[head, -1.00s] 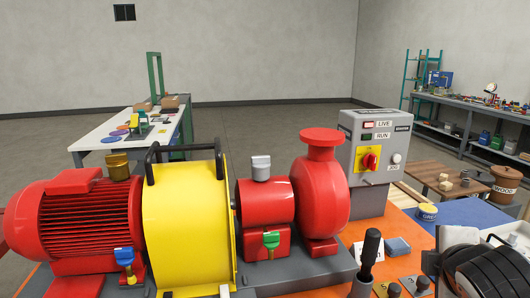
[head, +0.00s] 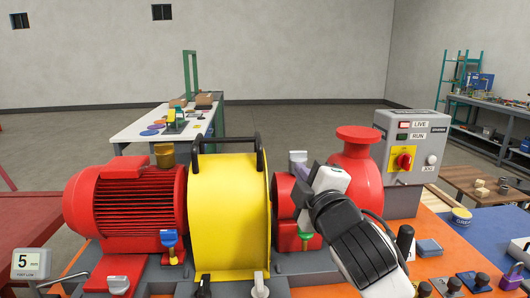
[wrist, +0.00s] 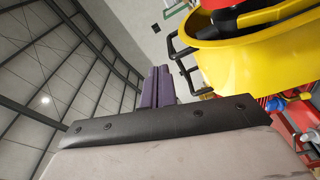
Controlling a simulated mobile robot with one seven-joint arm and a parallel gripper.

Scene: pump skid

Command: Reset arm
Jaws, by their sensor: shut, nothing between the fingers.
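My gripper (head: 298,158) is in the middle right of the head view. It is raised in front of the red bearing housing (head: 284,193) and beside the red pump casing (head: 362,170). Its purple fingers point upward, and my white and black wrist hides part of the housing and the pump. In the wrist view the two purple fingers (wrist: 158,84) lie side by side, closed, with nothing between them. The yellow guard (head: 228,215) is left of my gripper in the head view, and it also shows in the wrist view (wrist: 240,55) at the upper right.
A red motor (head: 125,205) stands left of the guard. A control box (head: 412,150) with a red-and-yellow switch stands at right. Brushes, knobs and a 5 mm gauge (head: 30,264) sit along the front. A white bench (head: 150,130) stands behind. The air above the skid is clear.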

